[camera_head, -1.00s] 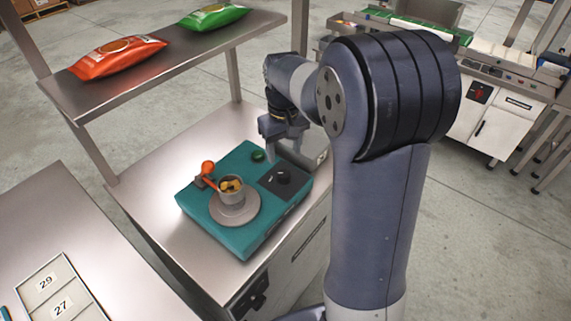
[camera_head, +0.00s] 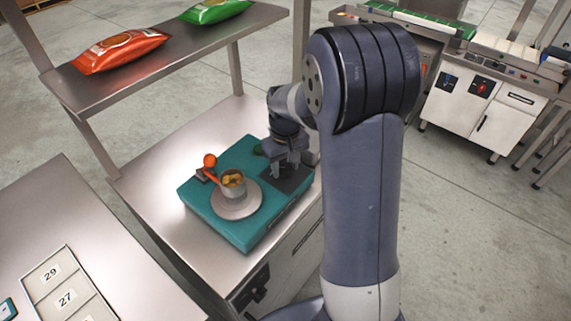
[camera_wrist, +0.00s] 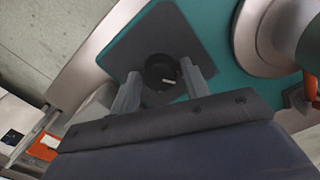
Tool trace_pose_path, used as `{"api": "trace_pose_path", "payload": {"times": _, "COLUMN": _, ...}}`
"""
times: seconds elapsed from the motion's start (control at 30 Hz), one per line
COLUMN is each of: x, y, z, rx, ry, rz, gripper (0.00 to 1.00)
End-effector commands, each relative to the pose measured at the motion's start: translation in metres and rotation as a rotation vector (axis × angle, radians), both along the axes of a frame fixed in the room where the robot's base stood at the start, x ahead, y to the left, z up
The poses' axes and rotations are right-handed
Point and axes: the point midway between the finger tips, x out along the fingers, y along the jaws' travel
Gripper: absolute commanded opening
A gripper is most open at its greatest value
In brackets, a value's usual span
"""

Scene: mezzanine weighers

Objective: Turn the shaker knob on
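The shaker is a teal box (camera_head: 232,231) on a steel bench, with a round grey plate (camera_head: 250,206) holding a metal cup (camera_head: 233,184). Its black knob (camera_wrist: 161,71) with a white mark sits on a dark square panel (camera_wrist: 187,33) in the wrist view. My gripper (camera_wrist: 163,82) is open, with one finger on each side of the knob. I cannot tell whether the fingers touch it. In the head view my gripper (camera_head: 287,170) is over the dark panel and hides the knob.
An orange-red lever (camera_head: 211,165) stands by the cup. A shelf above holds a red bag (camera_head: 120,50) and a green bag (camera_head: 215,11). A numbered tray (camera_head: 68,299) lies on the left bench. White machines (camera_head: 459,110) stand at the back right.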

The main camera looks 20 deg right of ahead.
Motion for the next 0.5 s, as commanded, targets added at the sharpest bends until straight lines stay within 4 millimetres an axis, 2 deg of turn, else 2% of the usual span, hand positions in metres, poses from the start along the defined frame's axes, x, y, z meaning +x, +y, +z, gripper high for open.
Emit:
{"api": "trace_pose_path", "payload": {"times": 0.03, "x": 0.0, "y": 0.0, "z": 0.0002, "rx": 0.0, "ry": 0.0, "rz": 0.0, "gripper": 0.4}}
{"api": "trace_pose_path", "payload": {"times": 0.4, "x": 0.0001, "y": 0.0, "z": 0.0004, "rx": 0.0, "ry": 0.0, "rz": 0.0, "gripper": 0.11}}
{"api": "trace_pose_path", "payload": {"times": 0.5, "x": 0.0001, "y": 0.0, "z": 0.0004, "rx": 0.0, "ry": -0.001, "rz": -0.003, "gripper": 0.11}}
